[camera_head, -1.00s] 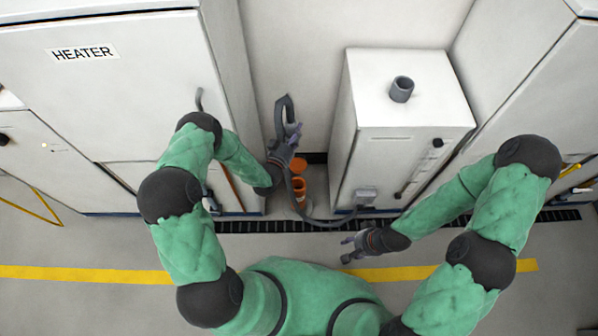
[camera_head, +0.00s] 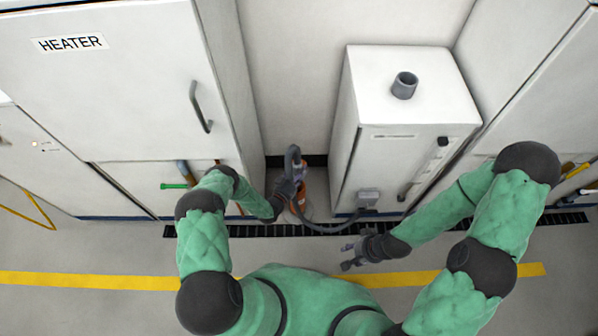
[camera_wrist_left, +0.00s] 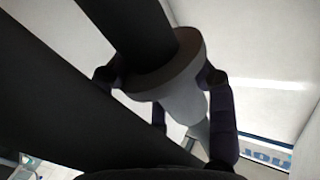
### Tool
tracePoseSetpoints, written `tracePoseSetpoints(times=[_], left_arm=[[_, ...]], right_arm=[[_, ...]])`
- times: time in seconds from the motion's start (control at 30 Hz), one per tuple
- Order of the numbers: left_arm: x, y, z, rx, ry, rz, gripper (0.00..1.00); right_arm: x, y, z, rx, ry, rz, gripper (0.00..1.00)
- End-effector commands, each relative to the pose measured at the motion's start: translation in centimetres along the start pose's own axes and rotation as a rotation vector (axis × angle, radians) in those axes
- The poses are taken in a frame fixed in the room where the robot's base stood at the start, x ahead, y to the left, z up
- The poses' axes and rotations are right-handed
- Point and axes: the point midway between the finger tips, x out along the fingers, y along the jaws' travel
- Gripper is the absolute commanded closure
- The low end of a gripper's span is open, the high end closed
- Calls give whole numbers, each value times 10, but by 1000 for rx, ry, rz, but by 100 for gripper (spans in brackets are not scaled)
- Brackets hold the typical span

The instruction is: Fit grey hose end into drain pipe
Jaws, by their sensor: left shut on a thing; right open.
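The grey hose (camera_head: 321,229) runs from a fitting low on the white cabinet, along the floor, and loops up into my left gripper (camera_head: 291,188). My left gripper is shut on the hose end. In the left wrist view the hose end (camera_wrist_left: 184,105) has a wide collar and a pale taper pointing down and away between the fingers. The orange drain pipe (camera_head: 300,200) stands on the floor at the gripper, partly hidden by it. I cannot tell whether the hose tip is inside the pipe. My right gripper (camera_head: 353,255) is open and empty above the floor.
The white cabinet (camera_head: 415,160), with a short grey pipe stub (camera_head: 404,86) on top, stands just right of the drain pipe. The heater cabinet (camera_head: 110,95) closes off the left. A dark floor grate (camera_head: 245,230) runs along the front. Open floor lies before it.

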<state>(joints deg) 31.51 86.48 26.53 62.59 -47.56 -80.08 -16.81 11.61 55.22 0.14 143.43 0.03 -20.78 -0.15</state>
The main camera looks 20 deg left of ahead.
Motion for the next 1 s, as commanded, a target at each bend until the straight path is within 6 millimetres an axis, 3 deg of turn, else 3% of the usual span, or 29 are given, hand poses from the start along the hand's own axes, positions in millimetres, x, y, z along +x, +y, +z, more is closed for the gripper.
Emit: tracePoseSetpoints(times=[0.53,1.0], left_arm=[[1,0,42,2,3,0,90],[1,0,46,1,2,0,90]], right_arm=[[29,10,-1,0,0,0,57],[30,11,-1,0,0,0,57]])
